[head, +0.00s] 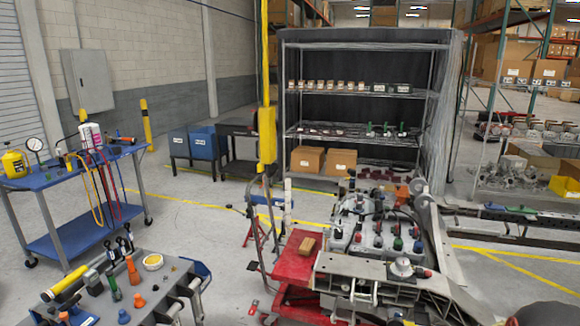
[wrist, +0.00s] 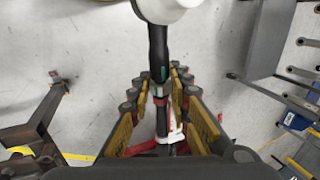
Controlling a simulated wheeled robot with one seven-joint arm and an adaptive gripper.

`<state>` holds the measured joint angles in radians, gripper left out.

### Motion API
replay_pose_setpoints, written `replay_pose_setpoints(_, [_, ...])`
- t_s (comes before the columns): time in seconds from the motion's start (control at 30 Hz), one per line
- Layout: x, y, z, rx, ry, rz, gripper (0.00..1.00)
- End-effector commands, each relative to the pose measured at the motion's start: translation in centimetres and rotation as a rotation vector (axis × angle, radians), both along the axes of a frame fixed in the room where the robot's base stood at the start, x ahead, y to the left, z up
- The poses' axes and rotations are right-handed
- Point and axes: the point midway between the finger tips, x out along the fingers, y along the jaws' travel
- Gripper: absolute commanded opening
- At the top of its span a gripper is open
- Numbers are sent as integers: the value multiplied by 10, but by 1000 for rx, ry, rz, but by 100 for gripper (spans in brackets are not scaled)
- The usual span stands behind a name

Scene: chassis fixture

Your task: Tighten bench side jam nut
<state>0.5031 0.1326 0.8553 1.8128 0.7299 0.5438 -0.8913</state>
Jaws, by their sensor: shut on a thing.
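In the wrist view my gripper (wrist: 160,82) has its yellow-padded fingers closed around a slim tool with a black shaft (wrist: 157,48) and a red band. The shaft runs up between the fingertips to a round white part (wrist: 168,8) at the top edge, which I cannot identify. The lower end of the tool is partly hidden between the fingers. In the head view I cannot make out my gripper. The chassis fixture (head: 365,290) stands at lower centre right, with several coloured-capped fittings on it. I cannot pick out the jam nut in either view.
A small bench (head: 150,290) with cones and hand tools stands at lower left. A blue cart (head: 75,240) with a gauge and bottles is behind it. A red stand (head: 296,260) bears a tan block. A yellow post (head: 267,130) rises near centre. Open floor lies between.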

Motion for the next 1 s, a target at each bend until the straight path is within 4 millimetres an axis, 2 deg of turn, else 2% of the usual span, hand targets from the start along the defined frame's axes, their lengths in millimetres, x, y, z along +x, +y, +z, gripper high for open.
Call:
replay_pose_setpoints(0.57, [0,1,0,-3,2,0,0])
replay_pose_setpoints(1.0, [0,1,2,-89,27,3,0])
